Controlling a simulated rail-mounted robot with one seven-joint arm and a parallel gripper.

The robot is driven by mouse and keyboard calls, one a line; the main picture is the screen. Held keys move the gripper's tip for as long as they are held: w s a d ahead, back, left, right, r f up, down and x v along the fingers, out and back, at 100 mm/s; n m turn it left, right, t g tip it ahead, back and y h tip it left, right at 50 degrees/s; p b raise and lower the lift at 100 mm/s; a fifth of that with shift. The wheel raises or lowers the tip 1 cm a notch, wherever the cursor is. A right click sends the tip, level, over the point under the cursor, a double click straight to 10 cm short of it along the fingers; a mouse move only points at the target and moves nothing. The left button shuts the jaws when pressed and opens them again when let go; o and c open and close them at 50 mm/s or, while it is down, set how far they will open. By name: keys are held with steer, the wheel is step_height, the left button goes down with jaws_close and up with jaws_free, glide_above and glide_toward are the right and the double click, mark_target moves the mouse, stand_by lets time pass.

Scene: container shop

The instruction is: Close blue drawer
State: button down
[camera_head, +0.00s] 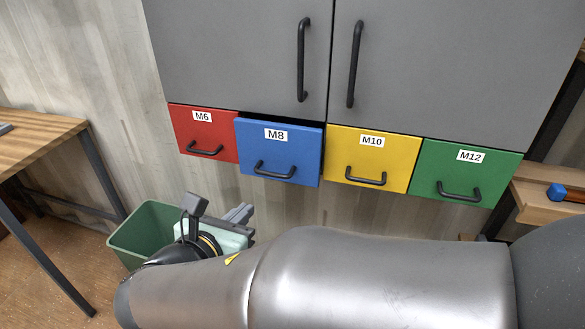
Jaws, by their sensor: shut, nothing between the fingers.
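The blue drawer (279,149), labelled M8, has a black bar handle. It stands slightly proud of the red, yellow and green drawers beside it, with a dark gap along its top edge, so it is partly open. My gripper (241,213) is below and to the left of the blue drawer's handle, apart from it. It is shut and empty, and my wrist hides part of it.
The red drawer (202,134), yellow drawer (373,157) and green drawer (465,172) look closed. The grey cabinet (240,55) is above. A green bin (131,243) stands behind my wrist. Wooden tables flank left (35,145) and right (540,203).

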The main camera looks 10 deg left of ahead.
steer(key=t+y, duration=0.1)
glide_toward(271, 175)
steer(key=x, duration=0.7)
steer(key=shift+p, duration=0.4)
